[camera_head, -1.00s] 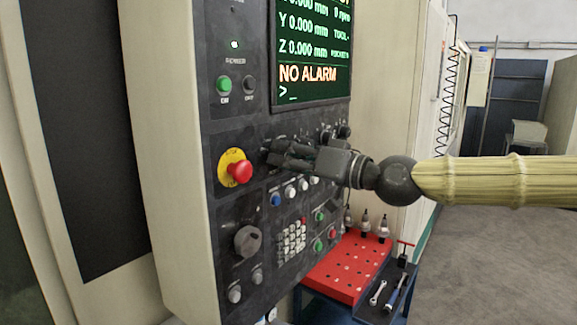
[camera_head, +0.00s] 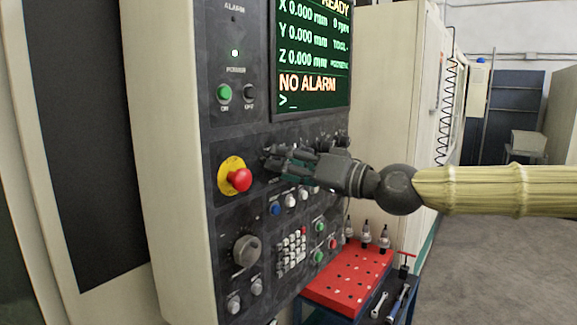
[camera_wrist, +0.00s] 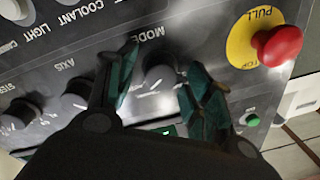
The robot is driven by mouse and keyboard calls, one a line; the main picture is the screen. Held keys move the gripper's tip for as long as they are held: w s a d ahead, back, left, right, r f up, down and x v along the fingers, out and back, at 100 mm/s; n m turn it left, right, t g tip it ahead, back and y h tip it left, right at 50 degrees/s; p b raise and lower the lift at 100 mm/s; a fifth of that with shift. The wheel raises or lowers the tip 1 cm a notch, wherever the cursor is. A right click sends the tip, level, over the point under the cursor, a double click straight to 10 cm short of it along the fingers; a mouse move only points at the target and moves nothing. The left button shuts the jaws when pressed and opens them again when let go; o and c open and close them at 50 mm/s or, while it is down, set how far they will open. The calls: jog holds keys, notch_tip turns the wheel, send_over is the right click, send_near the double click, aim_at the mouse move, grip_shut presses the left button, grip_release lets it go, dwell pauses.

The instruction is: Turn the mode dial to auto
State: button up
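The mode dial (camera_wrist: 160,76), a dark grey knob beside the printed word MODE, shows in the wrist view between my fingers. My gripper (camera_wrist: 165,80) is open, with one teal-padded finger on each side of the knob. A small gap shows between the left finger and the knob; I cannot tell whether the right finger touches it. The auto mark and the dial's pointing direction are not readable.
The AXIS knob (camera_wrist: 75,100) is close left of my gripper in the wrist view. Coloured buttons (camera_head: 290,201) and a keypad (camera_head: 292,246) lie below my gripper. A large grey knob (camera_head: 246,250) is lower left. A red tool rack (camera_head: 345,285) stands below right.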

jog(key=shift+d, duration=0.1)
jog(key=v, duration=1.2)
dwell(0.4)
jog(key=s+a+f+m+g+h, duration=0.15)
jog(key=a+f, duration=0.25)
jog(key=f, duration=1.4)
jog(key=a+f+m+g+h, duration=0.25)
jog(key=a+f, duration=0.25)
jog(key=f, duration=1.3)
jog(key=s+d+f+m+g+h, duration=0.1)
jog(key=s+d+f+h, duration=0.15)
jog(key=s+f, duration=0.55)
jog(key=s+d+f+g+h+b, duration=0.1)
jog(key=s+d+f+g+h, duration=0.2)
jog(key=f, duration=0.9)
jog(key=s+d+f+m+h, duration=0.1)
jog(key=s+d+f, duration=0.1)
jog(key=s+f, duration=0.7)
jog(key=s+d+f+g+h, duration=0.2)
jog(key=s+d+f+h, duration=0.3)
jog(key=s+d+f, duration=0.6)
jog(key=d, duration=0.3)
jog(key=shift+s+f+n, duration=0.15)
jog(key=shift+f+n, duration=0.05)
jog(key=shift+n, duration=0.2)
